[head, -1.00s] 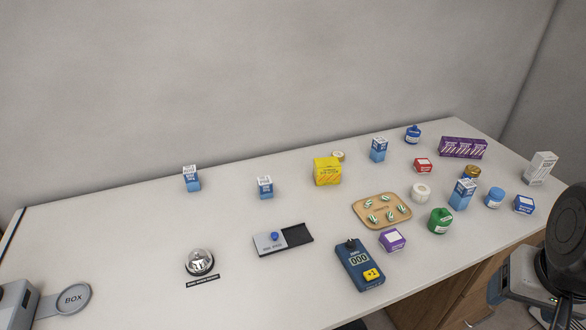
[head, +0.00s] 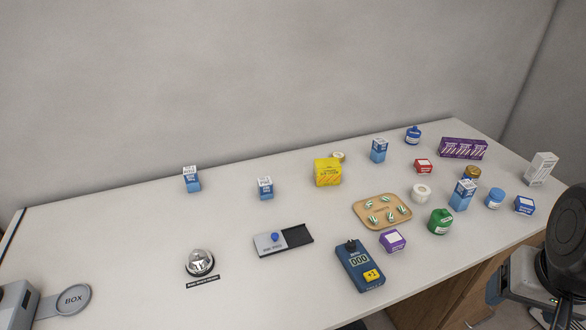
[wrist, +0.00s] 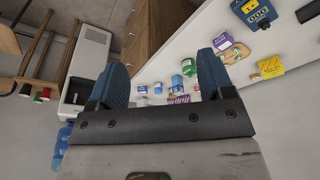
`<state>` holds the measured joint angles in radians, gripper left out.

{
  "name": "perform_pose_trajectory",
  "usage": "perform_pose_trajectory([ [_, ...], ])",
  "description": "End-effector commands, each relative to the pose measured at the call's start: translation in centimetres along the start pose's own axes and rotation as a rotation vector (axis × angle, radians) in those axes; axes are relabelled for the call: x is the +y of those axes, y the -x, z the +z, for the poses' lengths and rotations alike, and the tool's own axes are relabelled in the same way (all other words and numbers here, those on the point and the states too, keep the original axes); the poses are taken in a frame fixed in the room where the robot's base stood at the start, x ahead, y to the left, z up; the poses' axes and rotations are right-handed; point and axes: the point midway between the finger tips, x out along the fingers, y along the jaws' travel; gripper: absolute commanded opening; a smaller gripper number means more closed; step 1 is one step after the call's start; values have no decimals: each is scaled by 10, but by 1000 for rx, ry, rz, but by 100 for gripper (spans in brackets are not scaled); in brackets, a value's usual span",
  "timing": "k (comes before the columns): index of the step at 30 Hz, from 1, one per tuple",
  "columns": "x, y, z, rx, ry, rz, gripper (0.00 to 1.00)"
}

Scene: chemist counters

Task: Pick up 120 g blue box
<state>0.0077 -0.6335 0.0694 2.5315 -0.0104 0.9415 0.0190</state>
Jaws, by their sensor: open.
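Several blue-and-white boxes stand on the counter in the head view. Two upright ones are at the left: a far-left box (head: 192,180) and another box (head: 265,189) to its right. A third upright box (head: 378,151) is at the back, and a fourth (head: 462,195) is at the right beside a blue jar. A low blue box (head: 524,205) lies near the right edge. The labels are too small to show which is 120 g. My gripper (wrist: 163,62) is open and empty in the wrist view, with counter items beyond its fingers. The head view does not show its fingers.
A tan tray (head: 362,224) with striped pieces, a blue counting device (head: 359,265), a yellow box (head: 327,172), a green jar (head: 440,221) and a purple box (head: 392,241) crowd the middle and right. A bell (head: 200,262) stands at left. The left counter is mostly clear.

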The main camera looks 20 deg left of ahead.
Motion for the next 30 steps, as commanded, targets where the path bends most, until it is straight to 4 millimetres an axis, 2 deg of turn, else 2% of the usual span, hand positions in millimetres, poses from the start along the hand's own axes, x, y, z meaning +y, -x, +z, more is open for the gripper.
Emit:
perform_pose_trajectory([
  [7, -9, -2, -16, 25, -61, -11, 74],
  [14, -36, -10, -62, 91, -245, -57, 74],
  [23, -96, -30, -135, 179, -577, -181, 74],
  [30, -155, -54, -184, 208, -846, -317, 74],
])
